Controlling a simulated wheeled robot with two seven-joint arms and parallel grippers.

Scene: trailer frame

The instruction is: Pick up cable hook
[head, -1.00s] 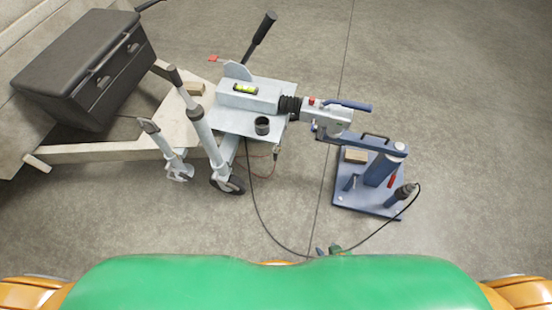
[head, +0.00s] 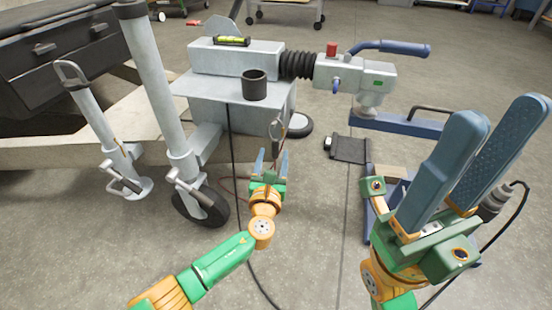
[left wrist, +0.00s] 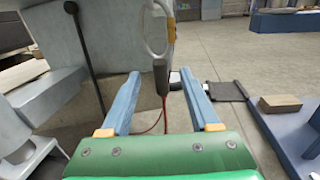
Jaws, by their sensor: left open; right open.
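The cable hook (head: 276,130) is a small light metal loop hanging below the front of the grey hitch box. In the left wrist view its pale ring (left wrist: 147,40) and dark lower body (left wrist: 160,76) stand upright, with a thin red cable below. My left gripper (head: 272,155) is open and empty, pointing at the hook from just below. In the left wrist view the hook's lower body appears between its fingertips (left wrist: 161,75); I cannot tell whether it is inside the jaws or just beyond. My right gripper (head: 502,108) is open and empty, raised at the right.
The hitch box (head: 232,62) carries a yellow level (head: 232,41) and a dark cup (head: 254,85). A jockey wheel (head: 202,207) and a prop leg (head: 100,125) stand left. A blue stand (head: 405,124) is at the right.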

